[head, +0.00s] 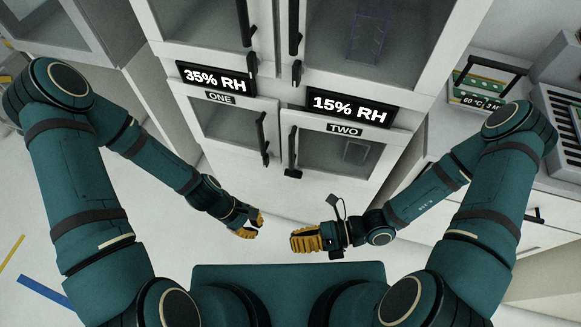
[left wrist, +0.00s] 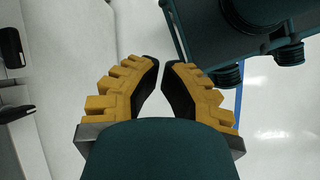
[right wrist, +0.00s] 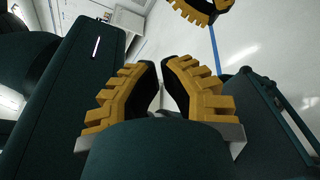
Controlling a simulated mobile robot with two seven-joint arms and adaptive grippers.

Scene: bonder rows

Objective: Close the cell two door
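The cell two door (head: 385,150) is the lower right glass door of the white cabinet in the head view, below the "15% RH" display and the "TWO" label (head: 345,130). Its dark upright handle (head: 291,152) is on its left edge. The door lies about in line with the cabinet front; I cannot tell whether a small gap stands at its edge. My left gripper (head: 257,223) and right gripper (head: 293,241) are below and in front of the doors, apart from them. In the wrist views the fingertips of my left (left wrist: 161,64) and right (right wrist: 160,62) grippers almost meet, with nothing between.
The cell one door (head: 185,95) with its handle (head: 263,138) is just left. Upper glass doors with handles stand above. Pale floor lies open in front of the cabinet.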

